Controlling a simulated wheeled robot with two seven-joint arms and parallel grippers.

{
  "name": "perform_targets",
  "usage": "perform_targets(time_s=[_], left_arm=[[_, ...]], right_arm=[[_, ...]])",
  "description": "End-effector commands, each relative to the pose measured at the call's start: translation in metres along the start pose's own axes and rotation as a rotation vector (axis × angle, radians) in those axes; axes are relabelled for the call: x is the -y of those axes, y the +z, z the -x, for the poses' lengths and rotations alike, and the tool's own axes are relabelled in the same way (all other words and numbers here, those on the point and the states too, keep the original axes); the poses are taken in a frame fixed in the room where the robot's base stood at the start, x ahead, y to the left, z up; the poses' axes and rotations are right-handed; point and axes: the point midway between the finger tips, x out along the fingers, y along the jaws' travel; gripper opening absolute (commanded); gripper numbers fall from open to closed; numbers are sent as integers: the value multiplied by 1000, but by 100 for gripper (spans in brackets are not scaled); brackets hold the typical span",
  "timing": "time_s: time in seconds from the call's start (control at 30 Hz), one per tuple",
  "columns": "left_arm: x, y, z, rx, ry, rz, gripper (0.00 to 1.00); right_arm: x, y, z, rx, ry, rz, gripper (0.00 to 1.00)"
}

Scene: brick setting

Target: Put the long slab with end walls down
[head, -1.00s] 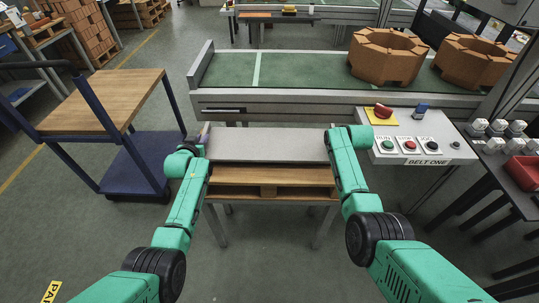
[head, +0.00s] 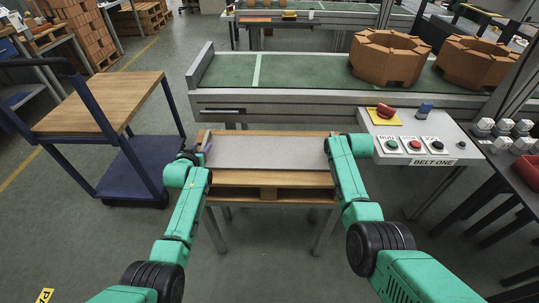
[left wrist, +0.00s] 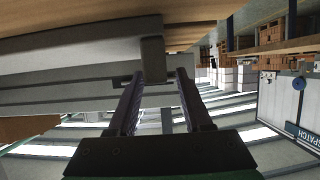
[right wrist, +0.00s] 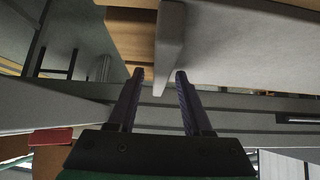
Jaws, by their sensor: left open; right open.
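The long grey slab (head: 265,152) lies level along a wooden pallet top (head: 265,133), whose wood shows behind and in front of it. My left gripper (head: 203,143) is at the slab's left end. In the left wrist view its fingers (left wrist: 158,76) are open, with a grey end wall (left wrist: 152,58) at the gap between the tips. My right gripper is at the right end, mostly hidden by its wrist in the head view. In the right wrist view its fingers (right wrist: 160,73) are open, with the other end wall (right wrist: 169,40) between or just beyond the tips.
A green conveyor belt (head: 305,75) with brick rings (head: 388,58) runs behind the pallet. A button panel (head: 415,140) stands close by my right arm. A blue trolley with a wooden top (head: 100,105) is at the left. The floor in front is clear.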

Motion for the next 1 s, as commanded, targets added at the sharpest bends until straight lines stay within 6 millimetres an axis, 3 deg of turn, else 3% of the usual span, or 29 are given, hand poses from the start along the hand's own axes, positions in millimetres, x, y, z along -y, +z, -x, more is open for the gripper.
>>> perform_targets(time_s=[0.6, 0.83, 1.0], left_arm=[[0, 1, 111, 1, 0, -2, 50], [0, 0, 116, -1, 0, -1, 50], [0, 0, 116, -1, 0, -1, 50]], right_arm=[[0, 0, 0, 0, 0, 0, 50], [1, 0, 8, -2, -1, 0, 50], [0, 0, 33, -3, 0, -1, 50]])
